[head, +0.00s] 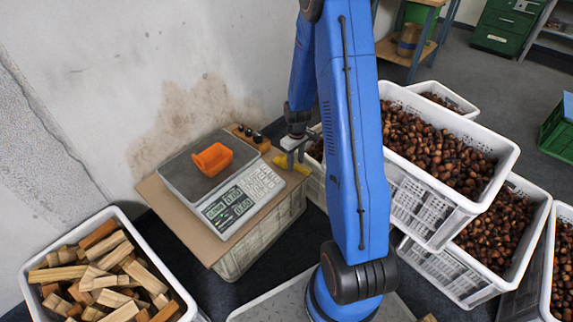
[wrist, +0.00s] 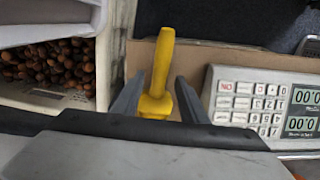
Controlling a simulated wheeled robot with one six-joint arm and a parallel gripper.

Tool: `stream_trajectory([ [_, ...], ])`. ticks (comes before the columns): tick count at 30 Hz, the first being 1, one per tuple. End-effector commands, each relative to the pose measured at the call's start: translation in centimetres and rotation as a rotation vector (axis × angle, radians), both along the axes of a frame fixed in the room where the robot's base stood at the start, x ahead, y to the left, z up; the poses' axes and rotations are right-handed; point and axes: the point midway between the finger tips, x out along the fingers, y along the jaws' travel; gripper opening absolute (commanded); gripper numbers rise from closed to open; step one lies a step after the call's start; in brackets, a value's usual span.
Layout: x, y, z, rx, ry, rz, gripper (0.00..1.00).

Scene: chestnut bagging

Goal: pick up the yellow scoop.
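The yellow scoop (head: 285,161) lies at the right edge of the cardboard-topped crate, beside the scale, partly hidden behind my gripper (head: 294,158) in the head view. In the wrist view the yellow scoop (wrist: 162,75) shows its handle pointing up the picture, with its lower part between the two dark fingers of my gripper (wrist: 157,100). The fingers are apart, with a gap on each side of the scoop. The rest of the scoop is hidden behind the gripper body.
Several small dark items (head: 248,131) stand behind. Crates of chestnuts (head: 497,146) are stacked right. A crate of wood blocks (head: 33,272) is front left.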

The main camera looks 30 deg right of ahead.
Motion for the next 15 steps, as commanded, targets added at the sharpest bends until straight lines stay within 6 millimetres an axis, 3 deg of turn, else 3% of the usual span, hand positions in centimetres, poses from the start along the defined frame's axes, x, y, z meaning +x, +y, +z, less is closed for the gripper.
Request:
stream_trajectory([
  [6, 0.0, 0.0, -2.6, 0.001, 0.001, 0.0, 0.39],
  [14, 0.0, -0.1, -2.9, 0.0, 0.0, 0.0, 0.39],
  [15, 0.0, -0.1, -2.9, 0.0, 0.0, 0.0, 0.32],
])
